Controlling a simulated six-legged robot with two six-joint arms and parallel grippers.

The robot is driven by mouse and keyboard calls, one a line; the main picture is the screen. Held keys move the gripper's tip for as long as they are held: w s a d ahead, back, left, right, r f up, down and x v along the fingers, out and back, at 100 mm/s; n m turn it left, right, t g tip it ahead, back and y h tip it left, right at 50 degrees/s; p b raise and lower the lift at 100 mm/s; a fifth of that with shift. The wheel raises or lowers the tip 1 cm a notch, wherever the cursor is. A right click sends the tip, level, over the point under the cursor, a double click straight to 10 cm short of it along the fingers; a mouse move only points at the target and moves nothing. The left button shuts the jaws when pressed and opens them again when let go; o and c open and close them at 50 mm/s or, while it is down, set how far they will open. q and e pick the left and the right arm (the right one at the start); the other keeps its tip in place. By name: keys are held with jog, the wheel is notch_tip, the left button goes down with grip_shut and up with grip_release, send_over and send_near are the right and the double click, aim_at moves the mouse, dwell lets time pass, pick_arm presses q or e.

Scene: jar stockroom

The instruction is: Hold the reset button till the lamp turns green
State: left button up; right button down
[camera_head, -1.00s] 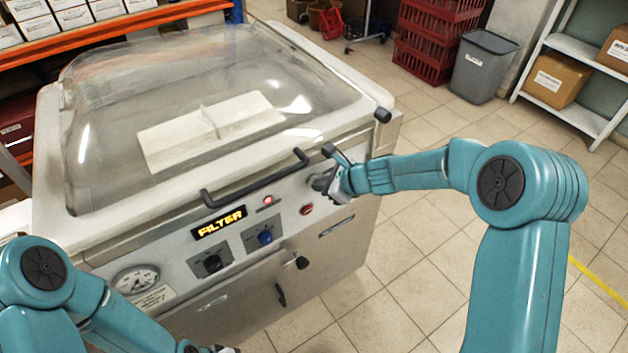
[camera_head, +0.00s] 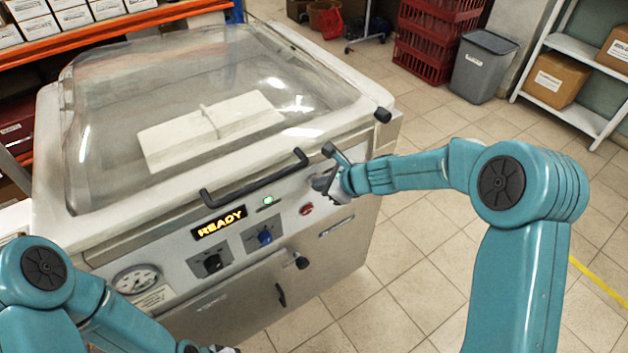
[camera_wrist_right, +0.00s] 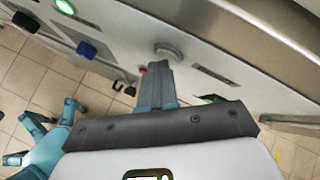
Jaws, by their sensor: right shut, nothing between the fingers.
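The lamp (camera_head: 267,201) on the machine's front panel is lit green; it glows green in the right wrist view (camera_wrist_right: 65,7) too. The display (camera_head: 218,223) reads READY. My right gripper (camera_head: 323,184) is shut and empty, its tips at the panel right of a red button (camera_head: 306,209). In the right wrist view the fingers (camera_wrist_right: 157,76) point at the panel by a grey round collar (camera_wrist_right: 168,52) and partly cover the red button. I cannot tell which is the reset button, nor whether the tips touch it. Only a bit of my left gripper (camera_head: 222,349) shows at the bottom edge.
A clear lid (camera_head: 130,95) covers a white block (camera_head: 210,130) on the machine. A black bar handle (camera_head: 255,180) juts out left of my right gripper. Blue (camera_head: 265,237) and black (camera_head: 212,263) knobs sit lower.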

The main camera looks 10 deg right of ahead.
jog(key=shift+s+d+b, duration=0.25)
jog(key=shift+s+b, duration=0.35)
jog(key=shift+s, duration=0.2)
jog(key=s+b, duration=0.1)
jog(key=s+d+b, duration=0.1)
jog(key=s, duration=0.1)
jog(key=s+b, duration=0.1)
jog(key=shift+s+d, duration=0.35)
dwell(0.4)
